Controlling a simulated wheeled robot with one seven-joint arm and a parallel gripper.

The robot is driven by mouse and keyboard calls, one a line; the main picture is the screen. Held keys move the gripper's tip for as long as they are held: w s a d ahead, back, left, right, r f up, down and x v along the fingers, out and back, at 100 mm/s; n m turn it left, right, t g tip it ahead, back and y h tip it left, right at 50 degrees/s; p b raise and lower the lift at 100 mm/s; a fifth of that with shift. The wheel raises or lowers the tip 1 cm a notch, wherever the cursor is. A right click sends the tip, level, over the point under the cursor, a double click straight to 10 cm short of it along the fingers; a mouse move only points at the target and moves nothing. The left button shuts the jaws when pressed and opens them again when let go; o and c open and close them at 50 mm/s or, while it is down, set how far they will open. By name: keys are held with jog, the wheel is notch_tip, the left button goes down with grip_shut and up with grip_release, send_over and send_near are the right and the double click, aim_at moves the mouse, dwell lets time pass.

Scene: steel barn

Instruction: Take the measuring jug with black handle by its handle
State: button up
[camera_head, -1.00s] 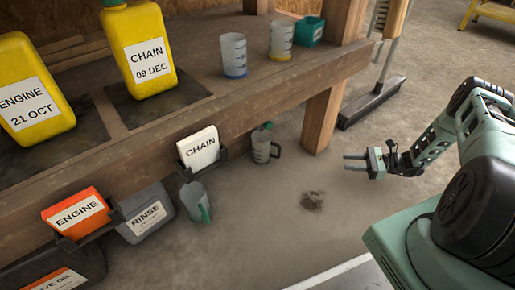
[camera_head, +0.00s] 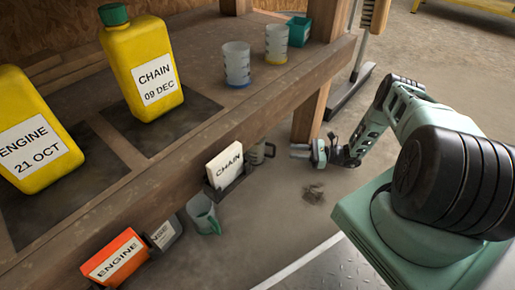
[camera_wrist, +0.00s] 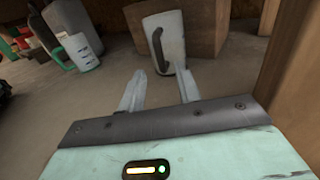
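The measuring jug with the black handle (camera_head: 258,153) is partly hidden behind the CHAIN card in the head view. In the wrist view the whitish jug (camera_wrist: 174,35) stands upright on the floor, its black handle (camera_wrist: 157,50) facing my camera. My gripper (camera_head: 300,152) is to the right of the jug in the head view. In the wrist view my gripper (camera_wrist: 160,80) is open and empty, low over the floor. The handle is ahead of the gap between the fingers, and the right fingertip overlaps the jug's lower edge in the picture.
A jug with a green handle (camera_head: 203,213) stands nearer under the bench; it also shows in the wrist view (camera_wrist: 78,50). The wooden bench (camera_head: 215,135) overhangs the area. A wooden post (camera_head: 310,113) stands close to my gripper. Floor on the right is open.

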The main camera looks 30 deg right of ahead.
aim_at(274, 155)
jog(key=x, duration=0.8)
jog(key=shift+w+a+f+p, duration=0.2)
jog(key=shift+a+f+p, duration=0.1)
jog(key=shift+c, duration=0.3)
grip_shut()
